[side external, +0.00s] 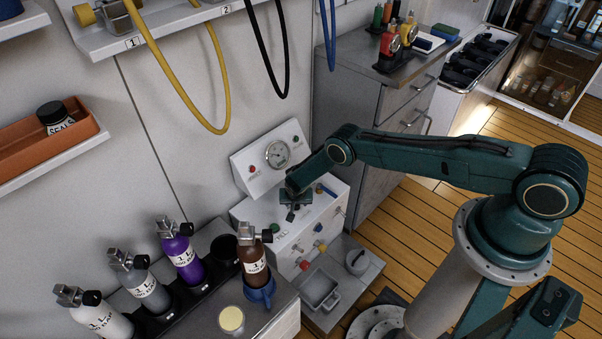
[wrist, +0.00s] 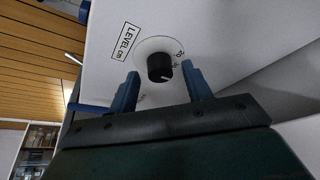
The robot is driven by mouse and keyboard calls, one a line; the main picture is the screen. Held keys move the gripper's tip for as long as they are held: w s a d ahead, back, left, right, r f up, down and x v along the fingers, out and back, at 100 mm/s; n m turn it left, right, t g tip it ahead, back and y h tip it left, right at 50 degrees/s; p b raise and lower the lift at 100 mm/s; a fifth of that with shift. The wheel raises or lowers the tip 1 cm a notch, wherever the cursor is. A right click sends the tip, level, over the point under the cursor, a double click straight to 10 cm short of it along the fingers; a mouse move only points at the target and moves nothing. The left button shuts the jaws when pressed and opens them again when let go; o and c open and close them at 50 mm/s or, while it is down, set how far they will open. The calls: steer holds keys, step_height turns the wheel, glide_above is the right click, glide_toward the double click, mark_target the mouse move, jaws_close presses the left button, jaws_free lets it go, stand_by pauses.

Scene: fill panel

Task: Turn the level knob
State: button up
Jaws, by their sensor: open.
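The level knob (wrist: 160,68) is a short black cylinder with a white pointer line on a round pale dial marked with numbers. A "LEVEL cm" label (wrist: 126,42) is on the white panel beside it. My gripper (wrist: 160,72) is open, with one blue finger on each side of the knob. Gaps show between the fingers and the knob in the wrist view. In the side external view my gripper (side external: 294,208) is low over the white fill panel (side external: 318,222), and I cannot make out the knob there.
The panel's upright back carries a gauge (side external: 278,154) and a red button (side external: 252,169). A green control (side external: 275,228) and a blue handle (side external: 326,190) are near my gripper. Several labelled bottles stand in a rack at the left, the brown one (side external: 254,259) nearest the panel.

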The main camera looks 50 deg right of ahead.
stand_by(0.3)
steer(key=c, duration=1)
steer(key=shift+o, duration=0.2)
steer(key=shift+f+n, duration=0.1)
steer(key=shift+n, duration=0.3)
steer(key=n, duration=0.1)
steer(key=n+y, duration=0.1)
steer(key=n, duration=0.1)
steer(key=shift+s+d+n+t, duration=0.1)
steer(key=shift+d+n+t, duration=0.05)
steer(key=shift+n+t, duration=0.2)
steer(key=n+y, duration=0.2)
steer(key=n, duration=0.2)
steer(key=shift+n+t, duration=0.25)
